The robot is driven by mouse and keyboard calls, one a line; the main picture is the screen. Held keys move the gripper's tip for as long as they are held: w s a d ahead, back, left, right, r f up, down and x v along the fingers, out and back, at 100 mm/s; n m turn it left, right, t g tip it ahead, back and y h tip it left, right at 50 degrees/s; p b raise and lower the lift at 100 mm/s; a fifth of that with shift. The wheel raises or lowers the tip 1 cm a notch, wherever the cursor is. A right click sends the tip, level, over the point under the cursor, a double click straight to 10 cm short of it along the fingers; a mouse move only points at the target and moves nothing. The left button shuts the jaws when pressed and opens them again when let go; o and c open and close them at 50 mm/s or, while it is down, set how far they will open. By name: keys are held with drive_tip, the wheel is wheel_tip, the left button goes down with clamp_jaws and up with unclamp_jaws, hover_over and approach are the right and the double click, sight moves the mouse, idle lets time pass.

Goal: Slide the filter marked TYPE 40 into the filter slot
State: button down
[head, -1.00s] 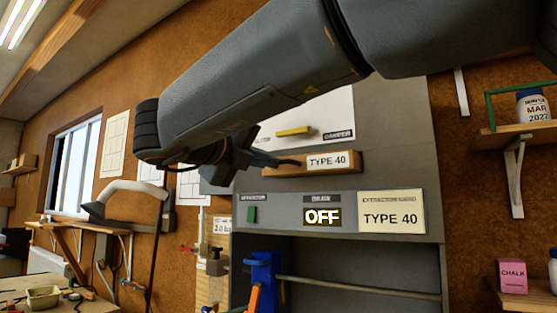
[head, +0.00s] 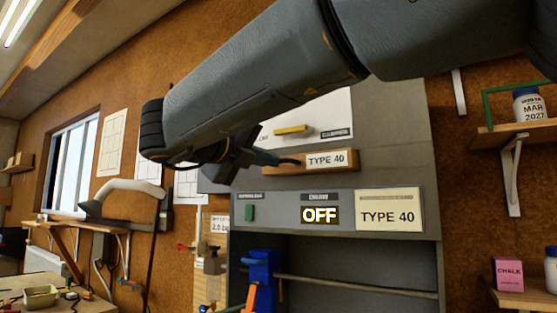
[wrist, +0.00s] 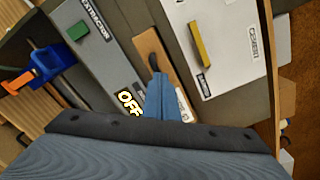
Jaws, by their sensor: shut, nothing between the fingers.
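The filter marked TYPE 40 (head: 345,161) shows as a wooden bar with a white label, at the slot level on the grey cabinet front. It also shows as a wooden strip in the wrist view (wrist: 147,42). My gripper (head: 291,162) is shut and empty, its fingertips at the left part of the bar's face. In the wrist view the closed fingers (wrist: 154,66) overlap the wood; I cannot tell whether they touch it. The slot opening is hidden behind the bar, and how deep the filter sits is unclear.
Below the bar are a green switch (head: 249,213), a lit OFF display (head: 320,215) and a TYPE 40 card (head: 389,212). A yellow handle (head: 291,130) is on the white panel above. A blue clamp (head: 263,272) stands below. A shelf (head: 520,132) is at the right.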

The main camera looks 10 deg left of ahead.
drive_tip(key=x, duration=0.7)
drive_tip(key=shift+b, duration=0.35)
idle(3.0)
drive_tip(key=shift+s, duration=0.1)
drive_tip(key=b+v, duration=0.3)
drive_tip(key=v, duration=0.7)
idle(0.4)
